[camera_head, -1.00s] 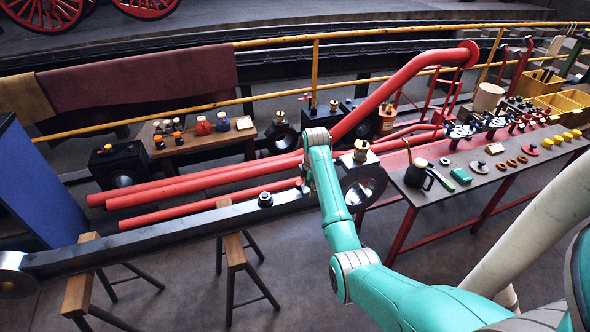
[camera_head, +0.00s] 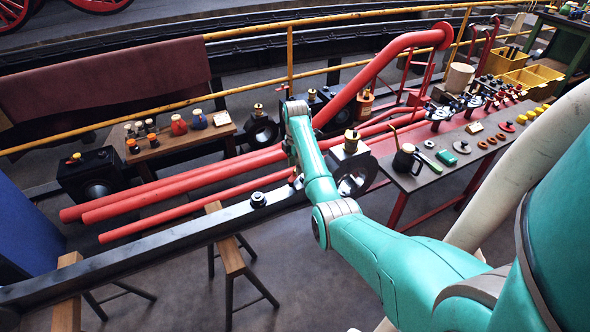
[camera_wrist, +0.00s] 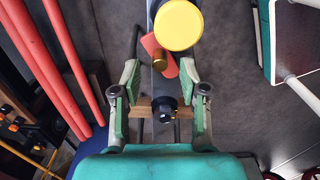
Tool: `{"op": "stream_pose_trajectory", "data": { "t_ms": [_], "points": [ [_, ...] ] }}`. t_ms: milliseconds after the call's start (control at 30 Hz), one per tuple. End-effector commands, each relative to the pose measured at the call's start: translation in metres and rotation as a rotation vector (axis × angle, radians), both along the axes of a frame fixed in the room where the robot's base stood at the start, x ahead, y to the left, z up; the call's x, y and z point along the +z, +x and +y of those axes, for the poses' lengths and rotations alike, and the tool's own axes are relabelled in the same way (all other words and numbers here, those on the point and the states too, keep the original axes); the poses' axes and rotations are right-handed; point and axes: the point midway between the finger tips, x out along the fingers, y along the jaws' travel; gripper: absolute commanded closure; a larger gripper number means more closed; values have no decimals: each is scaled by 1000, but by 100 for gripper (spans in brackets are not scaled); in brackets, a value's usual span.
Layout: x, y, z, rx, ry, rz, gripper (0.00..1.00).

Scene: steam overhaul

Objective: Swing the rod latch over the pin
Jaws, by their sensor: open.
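The dark steel rod (camera_head: 150,246) lies across wooden trestles. In the wrist view it runs up the middle, under a red-orange plate (camera_wrist: 150,43) that looks like the latch. A large yellow round knob (camera_wrist: 179,26) stands above the plate. A small brass pin-like piece (camera_wrist: 160,62) shows beside the plate; whether the plate covers anything there, I cannot tell. My gripper (camera_wrist: 160,78) is open and empty, its fingertips either side of the rod line, just short of the knob. In the head view my arm hides the latch and most of the gripper.
A dark nut-like fitting (camera_wrist: 165,103) sits on the rod between my fingers; it also shows in the head view (camera_head: 258,199). Red pipes (camera_head: 190,185) run alongside. A tool bench (camera_head: 430,178) stands right, a wooden table (camera_head: 180,141) behind. A trestle (camera_head: 229,252) supports the rod.

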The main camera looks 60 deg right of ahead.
Motion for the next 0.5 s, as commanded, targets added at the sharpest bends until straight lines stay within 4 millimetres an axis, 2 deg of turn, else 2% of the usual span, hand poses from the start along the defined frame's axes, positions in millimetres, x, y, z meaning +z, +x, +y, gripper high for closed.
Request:
{"op": "stream_pose_trajectory", "data": {
  "t_ms": [200,500],
  "points": [
    [-20,0,0,0,0,-1,56],
    [-24,0,0,0,0,-1,56]
  ]
}}
